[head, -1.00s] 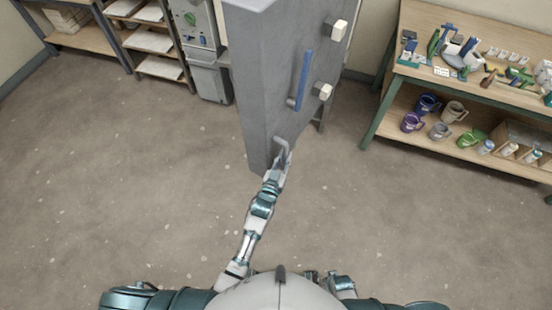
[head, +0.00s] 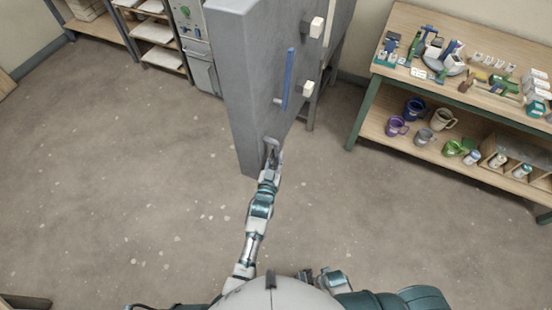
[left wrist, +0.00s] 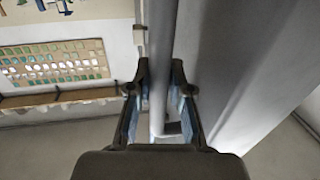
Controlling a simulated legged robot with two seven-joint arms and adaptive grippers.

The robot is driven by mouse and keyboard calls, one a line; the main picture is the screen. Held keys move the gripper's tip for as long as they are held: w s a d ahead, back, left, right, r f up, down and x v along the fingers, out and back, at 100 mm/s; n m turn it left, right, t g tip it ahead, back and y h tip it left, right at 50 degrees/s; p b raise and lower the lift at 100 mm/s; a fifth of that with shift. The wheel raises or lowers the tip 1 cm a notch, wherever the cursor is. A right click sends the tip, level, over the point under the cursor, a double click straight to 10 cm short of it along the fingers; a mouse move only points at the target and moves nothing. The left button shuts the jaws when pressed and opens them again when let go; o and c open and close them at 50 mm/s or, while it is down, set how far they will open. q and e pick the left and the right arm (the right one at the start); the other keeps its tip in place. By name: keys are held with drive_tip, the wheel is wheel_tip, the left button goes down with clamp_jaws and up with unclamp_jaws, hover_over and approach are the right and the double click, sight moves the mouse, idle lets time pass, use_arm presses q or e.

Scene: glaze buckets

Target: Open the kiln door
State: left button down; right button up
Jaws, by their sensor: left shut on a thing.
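The kiln door (head: 247,90) is a tall grey slab at the top middle of the head view, with a blue bar (head: 288,78) and two cream blocks on its right-hand face. A grey metal handle (head: 271,143) sticks out low near its front edge. My left gripper (head: 271,160) is shut on this handle. In the left wrist view its two fingers (left wrist: 159,90) stand on either side of the upright handle bar (left wrist: 164,40), beside the grey surface. How far the door stands open is hard to tell. My right gripper is not in view.
A workbench (head: 362,110) with tools on top and several mugs on its lower shelf stands at the right. Shelving (head: 128,28) and a grey cabinet (head: 203,70) stand at the back left. The concrete floor (head: 130,160) around the door is clear.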

use_arm(q)
drive_tip(key=shift+w+d+r, duration=0.1)
drive_tip(key=shift+d+r, duration=0.1)
drive_tip(key=shift+r, duration=0.1)
drive_tip(key=c, duration=1.1)
unclamp_jaws()
drive_tip(key=shift+o, duration=0.2)
drive_tip(key=shift+w+d+f, duration=0.1)
drive_tip(key=shift+d+f, duration=0.15)
drive_tip(key=shift+d, duration=0.05)
drive_tip(key=v, duration=1.2)
drive_tip(key=shift+f, duration=0.1)
